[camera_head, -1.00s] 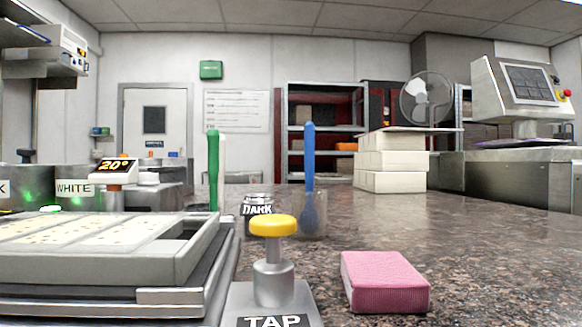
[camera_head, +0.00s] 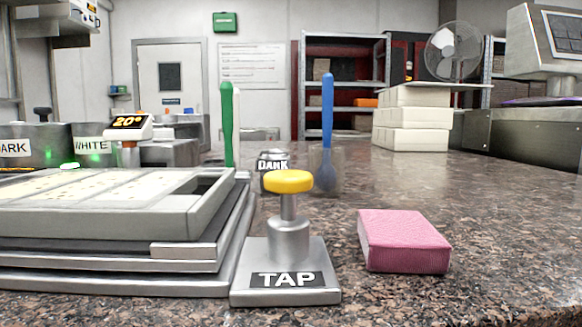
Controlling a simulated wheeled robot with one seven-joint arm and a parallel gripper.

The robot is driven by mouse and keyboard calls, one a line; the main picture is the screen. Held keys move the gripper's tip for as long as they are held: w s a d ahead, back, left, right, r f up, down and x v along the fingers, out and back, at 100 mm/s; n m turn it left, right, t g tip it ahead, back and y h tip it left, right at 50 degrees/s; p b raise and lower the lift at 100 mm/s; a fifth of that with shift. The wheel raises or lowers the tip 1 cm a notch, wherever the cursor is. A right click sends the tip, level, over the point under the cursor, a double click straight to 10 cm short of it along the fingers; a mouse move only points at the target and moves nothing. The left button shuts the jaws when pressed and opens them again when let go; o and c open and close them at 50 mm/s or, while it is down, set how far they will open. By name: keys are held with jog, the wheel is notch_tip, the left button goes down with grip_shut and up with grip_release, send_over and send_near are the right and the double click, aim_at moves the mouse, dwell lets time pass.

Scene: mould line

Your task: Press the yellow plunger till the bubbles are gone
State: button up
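The yellow plunger (camera_head: 288,181) is a round knob on a thin metal stem. It stands up out of a silver cylinder on a metal base (camera_head: 255,268) labelled TAP, near the counter's front edge. Left of it, a grey mould tray (camera_head: 120,230) lies on stacked metal plates. Its pale filled cavities show small darker specks, too small to tell clearly as bubbles. My gripper is not in view, and nothing touches the plunger.
A pink sponge-like block (camera_head: 405,240) lies right of the plunger. Behind stand a DARK jar (camera_head: 273,161), a green spatula (camera_head: 227,125) and a blue spatula (camera_head: 327,120). White blocks (camera_head: 415,118) are stacked farther back.

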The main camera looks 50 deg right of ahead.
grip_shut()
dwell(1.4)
